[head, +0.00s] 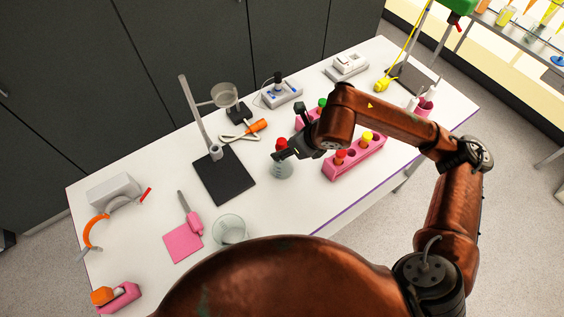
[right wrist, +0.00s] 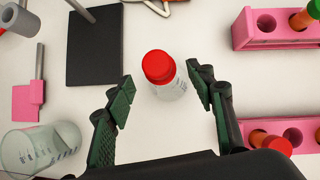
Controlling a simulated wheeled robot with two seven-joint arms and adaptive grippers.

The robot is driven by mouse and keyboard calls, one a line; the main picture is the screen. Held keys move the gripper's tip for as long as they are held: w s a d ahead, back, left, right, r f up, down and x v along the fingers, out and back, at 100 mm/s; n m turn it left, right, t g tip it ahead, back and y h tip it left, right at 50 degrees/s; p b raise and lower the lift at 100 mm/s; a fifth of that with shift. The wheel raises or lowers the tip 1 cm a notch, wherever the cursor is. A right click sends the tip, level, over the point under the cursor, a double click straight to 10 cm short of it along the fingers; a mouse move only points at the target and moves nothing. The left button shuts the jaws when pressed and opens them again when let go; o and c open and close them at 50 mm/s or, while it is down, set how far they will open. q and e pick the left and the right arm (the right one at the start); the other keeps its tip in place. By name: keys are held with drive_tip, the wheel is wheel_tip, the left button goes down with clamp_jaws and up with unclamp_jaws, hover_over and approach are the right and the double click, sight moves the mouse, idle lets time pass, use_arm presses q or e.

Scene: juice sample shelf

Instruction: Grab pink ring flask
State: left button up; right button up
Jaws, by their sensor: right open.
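A small clear flask with a red cap (head: 281,171) stands upright on the white table, right of the black stand base. It also shows in the right wrist view (right wrist: 171,88); I cannot make out a pink ring on it. My right gripper (head: 288,134) is open beside the flask. In the right wrist view the two green-padded fingers (right wrist: 160,82) are apart, with the flask between and slightly beyond their tips. My left gripper is not in view.
A pink rack (head: 367,161) with capped tubes is close to the right of the gripper, with another pink rack behind. A glass beaker (head: 229,229) stands front left, near a pink square (head: 181,244). A stand with a black base (head: 224,177) is left of the flask.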

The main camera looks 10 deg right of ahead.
drive_tip(key=x, duration=0.4)
drive_tip(key=shift+d+f, duration=0.15)
drive_tip(key=shift+w+f, duration=0.1)
drive_tip(key=shift+f, duration=0.2)
drive_tip(key=c, duration=0.3)
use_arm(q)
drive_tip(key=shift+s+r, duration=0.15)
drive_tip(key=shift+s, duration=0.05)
use_arm(e)
clamp_jaws()
